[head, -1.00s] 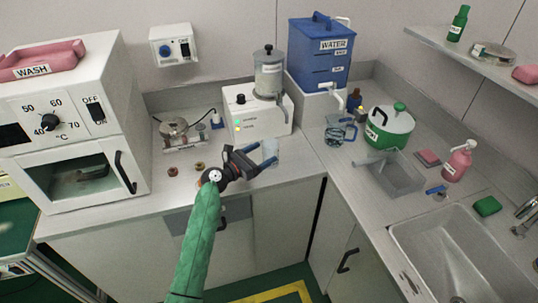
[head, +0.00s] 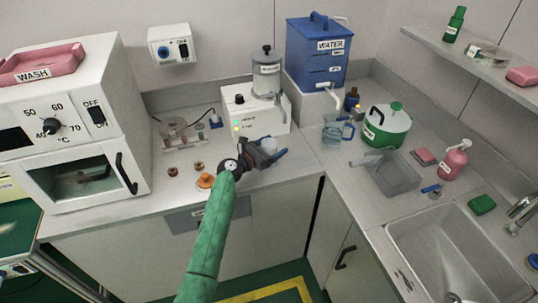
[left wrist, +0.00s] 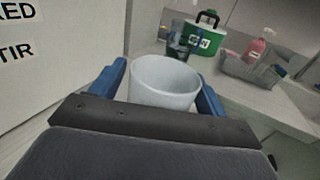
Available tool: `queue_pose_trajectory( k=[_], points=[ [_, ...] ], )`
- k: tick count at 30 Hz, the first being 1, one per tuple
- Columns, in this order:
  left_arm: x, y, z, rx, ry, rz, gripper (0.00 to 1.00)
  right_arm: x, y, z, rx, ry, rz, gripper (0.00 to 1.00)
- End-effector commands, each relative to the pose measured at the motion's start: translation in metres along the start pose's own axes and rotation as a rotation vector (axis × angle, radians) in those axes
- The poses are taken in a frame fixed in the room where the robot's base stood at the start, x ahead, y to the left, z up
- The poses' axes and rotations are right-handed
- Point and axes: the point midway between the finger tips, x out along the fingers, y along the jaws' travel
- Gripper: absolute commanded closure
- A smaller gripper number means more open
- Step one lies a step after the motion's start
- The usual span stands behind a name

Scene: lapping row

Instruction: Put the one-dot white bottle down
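I cannot make out a white bottle with one dot in either view. A small white bottle-like thing with blue (head: 216,121) stands on the back counter; any dots on it are too small to tell. My left gripper (head: 268,157) is over the front of the counter, with its fingers on either side of a pale, open-topped beaker (head: 268,144). In the left wrist view the beaker (left wrist: 165,82) sits between the two blue fingertips (left wrist: 164,88). Whether they press on it, and whether its base rests on the counter, I cannot tell. My right gripper is not in view.
A white stirrer box (head: 250,108) stands behind the gripper, with a blue water tank (head: 318,70) to its right. Small brown knobs (head: 173,171) and an orange piece (head: 205,181) lie to the left.

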Motion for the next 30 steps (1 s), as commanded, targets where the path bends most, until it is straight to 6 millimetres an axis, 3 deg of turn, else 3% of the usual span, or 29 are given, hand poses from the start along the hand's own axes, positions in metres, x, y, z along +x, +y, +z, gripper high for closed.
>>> queue_pose_trajectory(
  k=[1, 7, 9, 19, 30],
  points=[
    [0.000, 0.000, 0.000, 0.000, 0.000, 0.000, 0.34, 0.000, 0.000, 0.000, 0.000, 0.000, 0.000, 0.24],
    [0.000, 0.000, 0.000, 0.000, 0.000, 0.000, 0.73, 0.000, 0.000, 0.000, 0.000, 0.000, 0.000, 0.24],
    [0.000, 0.000, 0.000, 0.000, 0.000, 0.000, 0.76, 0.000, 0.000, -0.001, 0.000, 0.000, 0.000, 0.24],
    [0.000, 0.000, 0.011, 0.002, -0.001, 0.000, 0.76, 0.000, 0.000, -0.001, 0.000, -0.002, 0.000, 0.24],
    [0.000, 0.000, 0.075, 0.003, -0.002, 0.000, 0.76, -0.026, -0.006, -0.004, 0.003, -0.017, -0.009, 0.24]
  ],
)
